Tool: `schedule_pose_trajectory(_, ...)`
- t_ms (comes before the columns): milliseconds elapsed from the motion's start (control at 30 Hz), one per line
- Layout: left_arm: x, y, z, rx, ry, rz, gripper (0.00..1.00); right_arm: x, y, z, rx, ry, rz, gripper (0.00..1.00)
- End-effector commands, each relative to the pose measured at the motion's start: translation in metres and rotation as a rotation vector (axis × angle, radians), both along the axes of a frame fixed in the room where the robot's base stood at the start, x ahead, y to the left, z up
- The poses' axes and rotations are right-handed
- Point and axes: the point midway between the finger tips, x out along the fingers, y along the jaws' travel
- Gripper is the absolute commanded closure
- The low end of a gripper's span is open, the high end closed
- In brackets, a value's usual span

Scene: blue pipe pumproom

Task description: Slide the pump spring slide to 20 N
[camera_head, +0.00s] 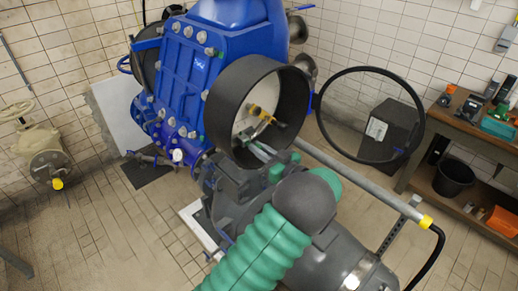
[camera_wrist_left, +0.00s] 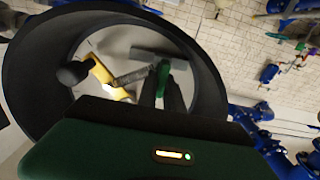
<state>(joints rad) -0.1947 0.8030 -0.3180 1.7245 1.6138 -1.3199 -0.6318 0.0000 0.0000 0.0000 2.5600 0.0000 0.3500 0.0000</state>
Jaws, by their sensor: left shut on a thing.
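The pump spring slide sits inside a wide black ring (camera_head: 222,105) on the blue pump. A yellow bracket (camera_head: 264,114) shows in it in the head view, and the bracket (camera_wrist_left: 100,72) is clearer in the left wrist view. A grey ribbed spring or scale bar (camera_wrist_left: 132,77) runs from the bracket to a small green piece (camera_wrist_left: 163,72). My left gripper (camera_head: 259,146) reaches into the ring from below. Its dark fingers (camera_wrist_left: 161,88) are shut on the green piece, which looks like the slide's grip. Scale marks are too small to read. My right gripper is not in view.
The blue pump body (camera_head: 190,65) stands behind the ring. A grey rail (camera_head: 360,185) and a large thin black hoop (camera_head: 421,125) lie to the right. A workbench (camera_head: 462,120) with tools and a black bucket (camera_head: 454,177) stand at far right.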

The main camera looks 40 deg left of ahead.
Motion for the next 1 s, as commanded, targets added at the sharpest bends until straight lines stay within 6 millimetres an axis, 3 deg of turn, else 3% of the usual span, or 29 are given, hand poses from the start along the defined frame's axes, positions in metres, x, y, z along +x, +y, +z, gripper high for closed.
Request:
schedule_pose_trajectory(367,0.006,0.000,0.002,0.003,-0.002,-0.002,1.00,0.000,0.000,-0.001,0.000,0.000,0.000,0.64)
schedule_pose_trajectory(400,0.006,0.000,0.002,0.003,-0.002,-0.002,0.85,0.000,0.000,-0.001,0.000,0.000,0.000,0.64)
schedule_pose_trajectory(533,0.005,0.000,0.001,0.002,-0.001,-0.001,0.68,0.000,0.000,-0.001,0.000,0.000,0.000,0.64)
schedule_pose_trajectory(867,0.005,-0.002,0.000,0.001,-0.001,-0.001,0.67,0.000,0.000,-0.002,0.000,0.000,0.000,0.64)
schedule_pose_trajectory(1000,0.004,-0.021,-0.003,0.000,-0.002,-0.004,0.67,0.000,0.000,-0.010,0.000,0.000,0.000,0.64)
